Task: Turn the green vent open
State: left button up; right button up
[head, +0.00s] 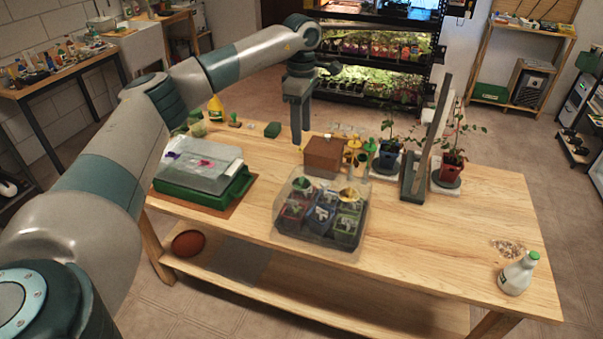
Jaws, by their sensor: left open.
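A clear domed cover (283,232) stands over several small pots at the middle front of the table. A small green round piece (302,184), which looks like the green vent, shows at the left of its top; a yellow one (348,194) is to its right. The green piece is too small to tell how it is turned. My left gripper (301,146) points down behind the cover, beside the brown box, apart from the vent. It is open and holds nothing. My right gripper is out of view.
A brown box (324,157) stands just behind the cover. A green tray (205,202) with a clear lid sits to the left. Potted plants (452,170) and an upright grey stand (412,185) are to the right. A white bottle (517,275) stands at the right front; the table's right front is mostly clear.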

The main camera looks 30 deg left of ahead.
aim_at(301, 179)
pick_arm(q)
notch_tip(301, 179, down, 15)
jog(key=p, duration=0.6)
jog(key=shift+r, duration=0.2)
jog(key=shift+f, duration=0.8)
jog(key=c, duration=1.1)
